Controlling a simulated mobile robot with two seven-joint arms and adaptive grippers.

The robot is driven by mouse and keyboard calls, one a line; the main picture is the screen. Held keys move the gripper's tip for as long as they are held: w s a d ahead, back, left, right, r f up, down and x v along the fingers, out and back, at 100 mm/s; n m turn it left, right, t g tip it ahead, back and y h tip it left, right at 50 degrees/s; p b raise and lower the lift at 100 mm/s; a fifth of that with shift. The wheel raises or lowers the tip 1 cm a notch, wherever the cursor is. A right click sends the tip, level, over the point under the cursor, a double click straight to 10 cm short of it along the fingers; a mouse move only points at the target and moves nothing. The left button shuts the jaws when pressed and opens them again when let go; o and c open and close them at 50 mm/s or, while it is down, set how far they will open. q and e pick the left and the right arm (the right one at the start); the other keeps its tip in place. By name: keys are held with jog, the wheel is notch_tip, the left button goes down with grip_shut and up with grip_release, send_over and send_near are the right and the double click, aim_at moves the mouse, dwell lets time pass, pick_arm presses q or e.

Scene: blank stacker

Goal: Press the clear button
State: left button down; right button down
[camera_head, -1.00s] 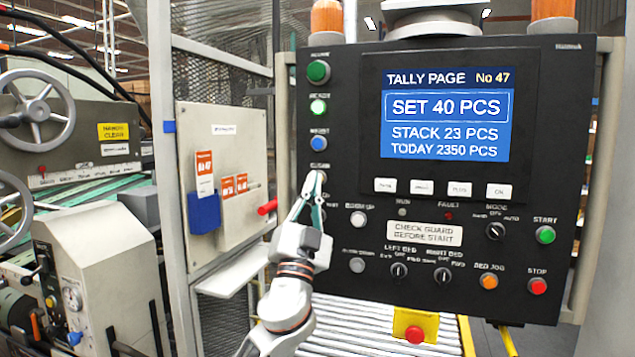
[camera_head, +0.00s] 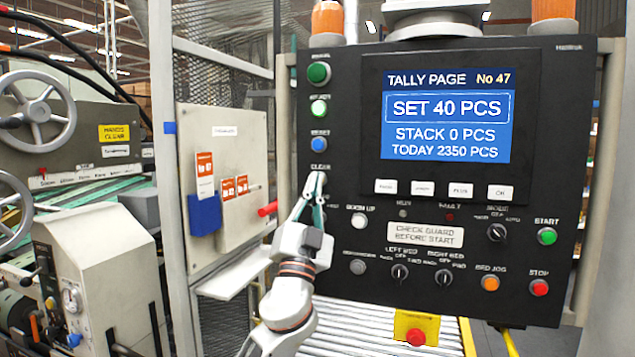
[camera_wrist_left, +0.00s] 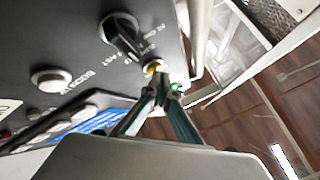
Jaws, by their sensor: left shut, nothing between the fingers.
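The black control panel (camera_head: 345,120) carries a column of buttons down its left side. The label reading CLEAR (camera_head: 320,167) is below the blue button, and the clear button under it is mostly hidden behind my fingertips. My left gripper (camera_head: 317,180) is shut and empty, its tips at that button. In the left wrist view the closed fingertips (camera_wrist_left: 160,82) are against or very close to a small yellowish-lit button (camera_wrist_left: 153,68). The screen (camera_head: 446,113) reads SET 40 PCS, STACK 0 PCS, TODAY 2350 PCS. My right gripper is not in view.
Green (camera_head: 319,73) and blue (camera_head: 319,144) buttons sit above. A black selector knob (camera_wrist_left: 122,35) is close to my fingers, and the white BOOM UP button (camera_head: 359,220) is lower right. A red stop button (camera_head: 415,336) on a yellow box hangs below the panel.

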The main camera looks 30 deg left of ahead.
pick_arm(q)
jog(key=shift+w, duration=0.1)
dwell(0.5)
jog(key=shift+s+d, duration=0.15)
jog(key=shift+s, duration=0.7)
jog(key=s, duration=0.2)
jog(key=s+d+p, duration=0.1)
jog(key=s, duration=0.1)
jog(key=shift+s+d+p, duration=0.1)
jog(key=shift+s+p, duration=0.2)
jog(key=shift+s, duration=0.1)
dwell(0.5)
